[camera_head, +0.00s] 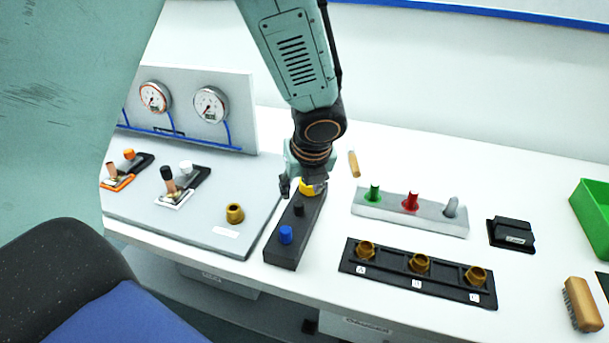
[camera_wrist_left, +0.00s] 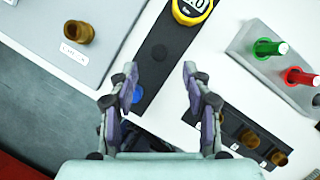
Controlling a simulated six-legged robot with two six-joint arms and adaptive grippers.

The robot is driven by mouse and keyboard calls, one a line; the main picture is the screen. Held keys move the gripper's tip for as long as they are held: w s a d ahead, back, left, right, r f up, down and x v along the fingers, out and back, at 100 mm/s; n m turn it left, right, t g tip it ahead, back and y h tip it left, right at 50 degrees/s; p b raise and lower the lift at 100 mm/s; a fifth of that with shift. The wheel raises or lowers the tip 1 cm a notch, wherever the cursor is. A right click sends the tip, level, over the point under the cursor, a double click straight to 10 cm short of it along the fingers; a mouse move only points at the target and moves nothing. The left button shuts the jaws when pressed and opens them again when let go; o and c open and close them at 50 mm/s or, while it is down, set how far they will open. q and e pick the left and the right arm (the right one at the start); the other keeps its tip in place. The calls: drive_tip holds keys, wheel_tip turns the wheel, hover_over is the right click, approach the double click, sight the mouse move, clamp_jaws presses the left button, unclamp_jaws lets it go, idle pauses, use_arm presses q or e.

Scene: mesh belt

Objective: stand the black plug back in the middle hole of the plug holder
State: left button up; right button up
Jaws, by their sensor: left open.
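The plug holder (camera_head: 281,253) is a long dark block on the bench, also seen in the left wrist view (camera_wrist_left: 172,36). A short black plug (camera_head: 298,208) appears to stand upright in its middle place, between a blue plug (camera_head: 286,235) at the near end and a yellow round piece (camera_head: 310,187) at the far end. In the left wrist view the black plug (camera_wrist_left: 158,52) is a dark round top, low in contrast. My left gripper (camera_wrist_left: 157,82) is open and empty above the holder, its fingers apart on either side of it. The right gripper is out of view.
A pale rack (camera_head: 390,211) with green, red and grey plugs stands to the right. A black strip (camera_head: 390,277) with brass sockets lies in front of it. A grey panel with gauges (camera_head: 210,104) stands at the left. A brush (camera_head: 581,304) lies near right.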

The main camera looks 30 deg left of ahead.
use_arm(q)
drive_tip(key=shift+v, duration=2.15)
drive_tip(key=shift+f, duration=0.1)
drive_tip(key=shift+s, duration=0.15)
